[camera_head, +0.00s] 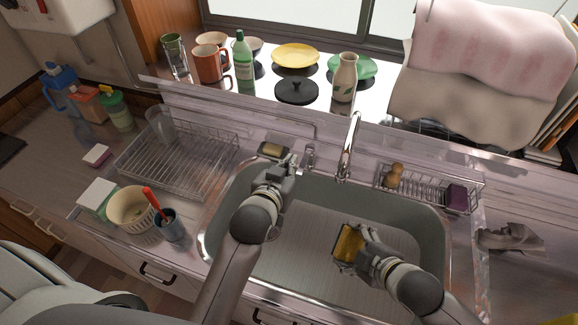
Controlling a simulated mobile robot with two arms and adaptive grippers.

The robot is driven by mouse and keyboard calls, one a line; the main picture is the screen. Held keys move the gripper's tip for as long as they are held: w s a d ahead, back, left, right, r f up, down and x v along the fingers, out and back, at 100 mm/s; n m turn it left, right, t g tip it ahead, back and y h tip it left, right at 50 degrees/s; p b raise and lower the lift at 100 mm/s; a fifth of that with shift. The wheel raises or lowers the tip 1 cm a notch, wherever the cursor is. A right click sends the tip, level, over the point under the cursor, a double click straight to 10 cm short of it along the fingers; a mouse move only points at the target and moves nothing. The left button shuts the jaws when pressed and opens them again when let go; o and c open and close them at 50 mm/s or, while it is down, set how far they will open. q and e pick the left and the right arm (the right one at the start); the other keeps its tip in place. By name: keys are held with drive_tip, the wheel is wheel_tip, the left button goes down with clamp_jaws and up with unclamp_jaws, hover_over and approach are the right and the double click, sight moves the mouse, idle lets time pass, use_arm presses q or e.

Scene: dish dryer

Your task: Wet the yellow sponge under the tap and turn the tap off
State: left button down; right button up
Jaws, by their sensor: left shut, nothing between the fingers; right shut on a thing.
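The yellow sponge (349,243) is in my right gripper (361,240), which is shut on it over the sink basin (285,250). The chrome tap (350,150) stands at the back edge of the sink, with its spout above and behind the sponge. The tap handle (311,153) is just left of the spout. My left gripper (291,164) is shut and empty at the back left of the sink, close to the handle; I cannot tell whether it touches it. I cannot make out whether water runs from the spout.
A wire dish rack (180,160) stands left of the sink. A wire caddy (430,188) with a brush and a dark sponge is at the back right. A soap dish (272,151) sits behind my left gripper. Cups, a bottle and plates line the sill.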

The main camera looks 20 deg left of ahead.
sight(354, 249)
drive_tip(key=p+v, duration=0.5)
drive_tip(key=v, duration=0.1)
drive_tip(key=shift+s+d, duration=0.15)
drive_tip(key=shift+f, duration=0.1)
idle(1.2)
